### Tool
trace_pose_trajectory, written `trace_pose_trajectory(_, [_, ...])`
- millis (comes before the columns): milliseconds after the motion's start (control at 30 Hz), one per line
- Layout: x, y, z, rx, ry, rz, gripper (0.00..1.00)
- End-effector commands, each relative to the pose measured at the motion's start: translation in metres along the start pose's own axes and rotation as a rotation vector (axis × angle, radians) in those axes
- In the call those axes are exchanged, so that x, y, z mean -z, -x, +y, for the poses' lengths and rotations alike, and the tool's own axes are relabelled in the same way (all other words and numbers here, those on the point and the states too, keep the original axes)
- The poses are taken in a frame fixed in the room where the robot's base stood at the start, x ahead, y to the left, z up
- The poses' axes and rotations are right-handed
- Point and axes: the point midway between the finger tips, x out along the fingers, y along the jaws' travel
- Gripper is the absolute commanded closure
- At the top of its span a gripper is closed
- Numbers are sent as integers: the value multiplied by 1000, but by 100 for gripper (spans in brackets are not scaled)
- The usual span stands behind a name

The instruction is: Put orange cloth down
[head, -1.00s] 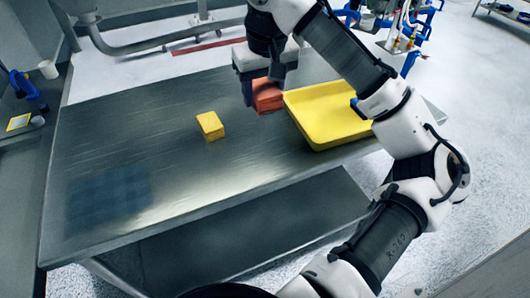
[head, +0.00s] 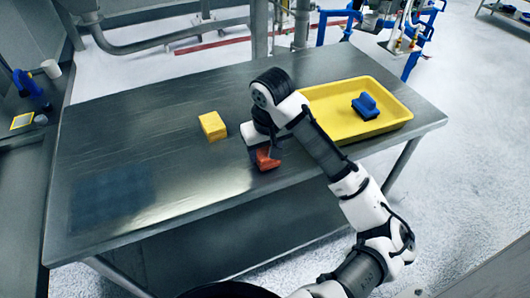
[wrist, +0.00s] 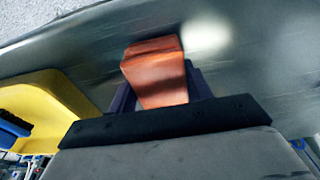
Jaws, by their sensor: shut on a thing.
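The orange cloth (head: 266,159), a folded block shape, is at the near edge of the metal table (head: 180,165), in front of the yellow tray's left side. My gripper (head: 272,150) is shut on it from above, partly hidden behind my wrist and arm. In the wrist view the orange cloth (wrist: 157,75) sits between the fingers, with the grey table surface beyond it. I cannot tell whether the cloth touches the table.
The yellow tray (head: 345,133) with a blue brush (head: 365,106) in it stands at the right of the table. A yellow block or sponge (head: 212,126) lies left of my gripper. The table's left half is clear except for a dark bluish patch (head: 112,196).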

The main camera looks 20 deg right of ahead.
Motion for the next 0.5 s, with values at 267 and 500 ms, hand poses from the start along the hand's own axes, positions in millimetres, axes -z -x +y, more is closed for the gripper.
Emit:
trace_pose_trajectory(267, [-2, -12, 0, -1, 1, 1, 72])
trace_pose_trajectory(500, [-2, -16, 0, 0, 0, 0, 72])
